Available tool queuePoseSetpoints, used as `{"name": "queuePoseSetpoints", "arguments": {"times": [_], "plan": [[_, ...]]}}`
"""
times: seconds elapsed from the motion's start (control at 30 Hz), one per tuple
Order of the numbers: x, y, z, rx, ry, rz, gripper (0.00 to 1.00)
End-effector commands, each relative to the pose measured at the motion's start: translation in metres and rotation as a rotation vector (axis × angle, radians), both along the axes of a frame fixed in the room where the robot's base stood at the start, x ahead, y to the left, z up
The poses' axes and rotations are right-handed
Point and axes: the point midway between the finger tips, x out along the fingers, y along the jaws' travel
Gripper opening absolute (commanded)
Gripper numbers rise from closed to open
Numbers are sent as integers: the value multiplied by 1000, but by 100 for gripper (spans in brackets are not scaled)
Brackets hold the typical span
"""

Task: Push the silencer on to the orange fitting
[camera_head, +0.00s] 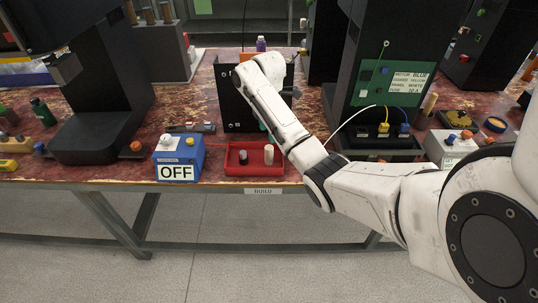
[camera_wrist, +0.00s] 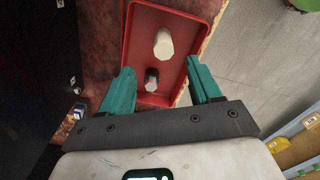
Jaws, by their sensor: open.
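My gripper (camera_wrist: 160,74) is open, its two teal fingers spread above the red tray (camera_wrist: 138,12) in the wrist view. A pale cylinder (camera_wrist: 163,43) stands in the tray beyond the fingertips. A darker cylinder with a light end (camera_wrist: 151,78) is between the fingers, untouched as far as I see. In the head view the tray (camera_head: 233,169) holds the dark cylinder (camera_head: 243,157) at left and the pale one (camera_head: 268,154) at right. I cannot tell which is the silencer. An orange part (camera_head: 246,57) shows at the black housing (camera_head: 228,105), partly behind my arm; I cannot tell if it is the fitting.
A blue box marked OFF (camera_head: 180,158) stands left of the tray at the bench's front edge. A black machine with a green panel (camera_head: 397,82) and cables stands to the right. Left of the box is another black machine (camera_head: 96,128).

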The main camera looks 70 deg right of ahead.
Motion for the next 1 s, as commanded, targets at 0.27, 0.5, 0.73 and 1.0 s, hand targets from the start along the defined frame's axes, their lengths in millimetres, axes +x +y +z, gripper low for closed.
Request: {"name": "queuePoseSetpoints", "arguments": {"times": [0.27, 0.5, 0.73, 1.0], "plan": [[0, 1, -15, 3, 2, -2, 63], [0, 1, -49, 1, -1, -1, 63], [0, 1, -57, -1, -2, -1, 63], [-1, 2, -61, 1, -1, -2, 63]]}}
